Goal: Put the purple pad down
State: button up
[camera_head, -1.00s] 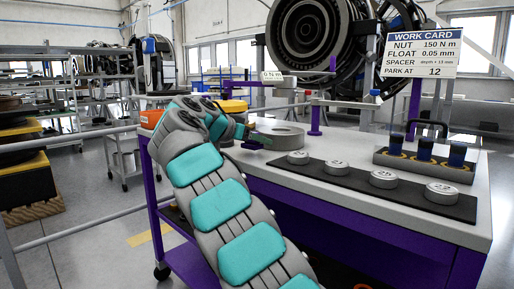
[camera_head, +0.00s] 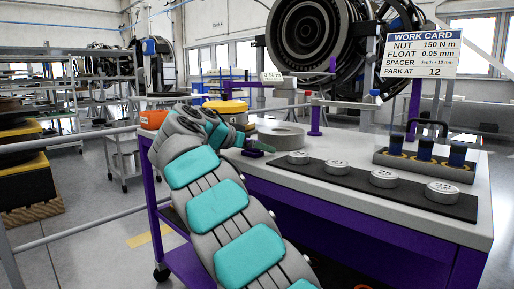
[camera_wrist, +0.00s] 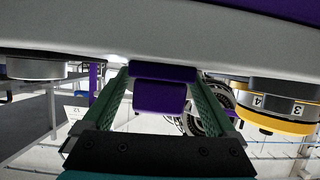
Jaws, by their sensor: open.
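The purple pad (camera_wrist: 160,92) shows as a dark purple block between my gripper's two green fingers in the wrist view. It appears to lie against the pale bench top, and its contact with the fingers is hard to make out. My gripper (camera_wrist: 160,88) has its fingers spread on either side of the pad. In the head view my gripper (camera_head: 258,147) is low over the left part of the bench (camera_head: 350,203), beside a flat grey ring (camera_head: 281,137). A small dark purple patch (camera_head: 252,153) shows by the fingers there.
A dark mat with several numbered silver pucks (camera_head: 338,167) runs along the bench front. A tray with blue-topped parts (camera_head: 424,165) stands at the right. A yellow-rimmed drum (camera_wrist: 271,105) is close at the right in the wrist view. A work card (camera_head: 421,53) stands behind.

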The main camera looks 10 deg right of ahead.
jog(key=shift+r, duration=0.15)
jog(key=v, duration=1.2)
jog(key=shift+s, duration=0.1)
